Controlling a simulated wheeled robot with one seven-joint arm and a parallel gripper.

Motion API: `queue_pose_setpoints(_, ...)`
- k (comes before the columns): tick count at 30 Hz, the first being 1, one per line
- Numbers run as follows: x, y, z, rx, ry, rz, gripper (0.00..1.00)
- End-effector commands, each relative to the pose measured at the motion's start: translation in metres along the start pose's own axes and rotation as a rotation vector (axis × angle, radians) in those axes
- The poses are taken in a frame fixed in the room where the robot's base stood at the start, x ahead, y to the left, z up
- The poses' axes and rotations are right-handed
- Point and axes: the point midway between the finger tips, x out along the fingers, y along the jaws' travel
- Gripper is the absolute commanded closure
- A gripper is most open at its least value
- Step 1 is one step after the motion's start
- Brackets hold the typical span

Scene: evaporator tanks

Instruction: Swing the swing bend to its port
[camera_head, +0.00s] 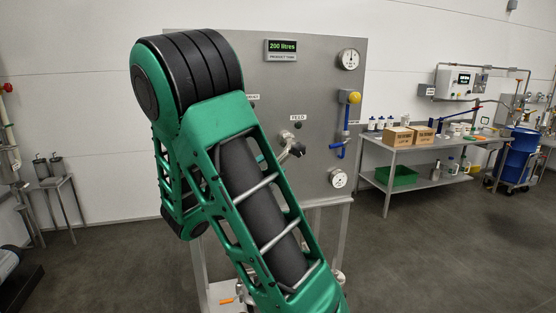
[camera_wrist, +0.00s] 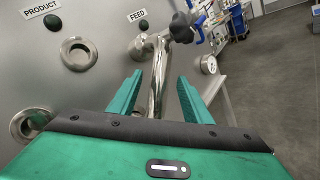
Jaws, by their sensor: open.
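The swing bend (camera_wrist: 157,88) is a polished metal tube in front of the steel panel. Its upper end, with a dark hand knob (camera_wrist: 182,27), is beside the FEED label (camera_wrist: 137,15). In the head view only a knobbed metal fitting (camera_head: 292,152) below FEED shows; my arm covers much of the panel. My gripper (camera_wrist: 159,79) is open, with one green finger on each side of the tube and gaps visible. The tube's lower end is hidden behind my gripper body. A round open port (camera_wrist: 78,53) is below the PRODUCT label (camera_wrist: 41,9), and another port (camera_wrist: 29,123) is lower left.
The panel (camera_head: 323,75) carries a "200 litres" display (camera_head: 281,49), gauges, and a blue handle with a yellow knob (camera_head: 354,98). A workbench (camera_head: 375,152) with boxes stands right, and a small stand (camera_head: 52,185) left. The floor between panel and bench is clear.

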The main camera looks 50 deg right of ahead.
Motion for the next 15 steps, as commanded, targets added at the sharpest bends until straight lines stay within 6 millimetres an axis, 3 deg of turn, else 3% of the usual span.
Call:
queue_pose_setpoints(9,0.057,-0.001,0.001,0.002,-0.003,-0.002,0.55)
queue_pose_setpoints(15,0.079,0.0,0.001,0.002,-0.002,-0.001,0.55)
